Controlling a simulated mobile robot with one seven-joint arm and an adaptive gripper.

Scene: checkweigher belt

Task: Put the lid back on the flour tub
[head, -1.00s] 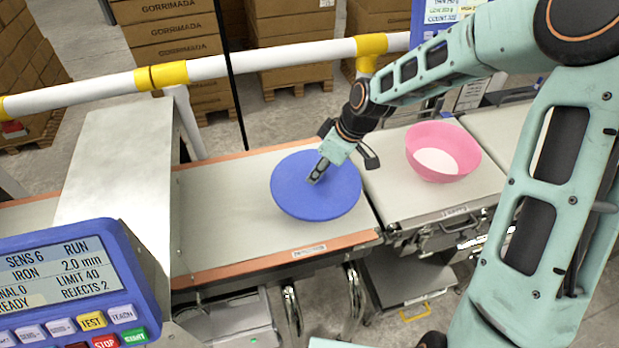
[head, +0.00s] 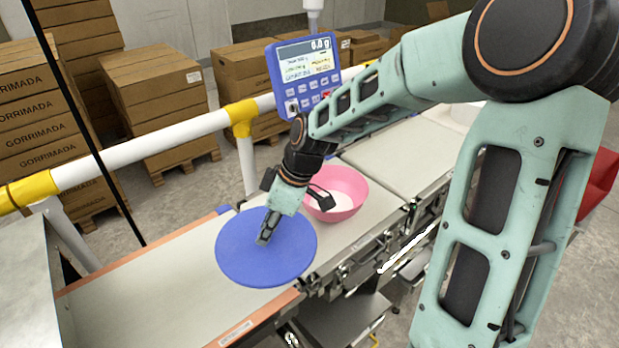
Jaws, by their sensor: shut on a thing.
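The blue round lid (head: 262,262) hangs roughly level in my gripper (head: 266,236), which is shut on it near the middle of its upper face. The fingertips are partly hidden by the gripper body. The pink tub (head: 345,190) stands open and upright on the weighing section of the belt, with white flour (head: 338,203) showing inside. The tub is just behind and to the right of the lid. Part of its left side is hidden by my gripper. The lid is apart from the tub's rim in this view, over the near belt section.
A white rail with yellow joints (head: 240,112) runs behind the belt, and a blue display (head: 304,72) stands on a post beyond the tub. The belt section (head: 400,152) right of the tub is bare. Stacked cartons (head: 160,85) stand behind the rail.

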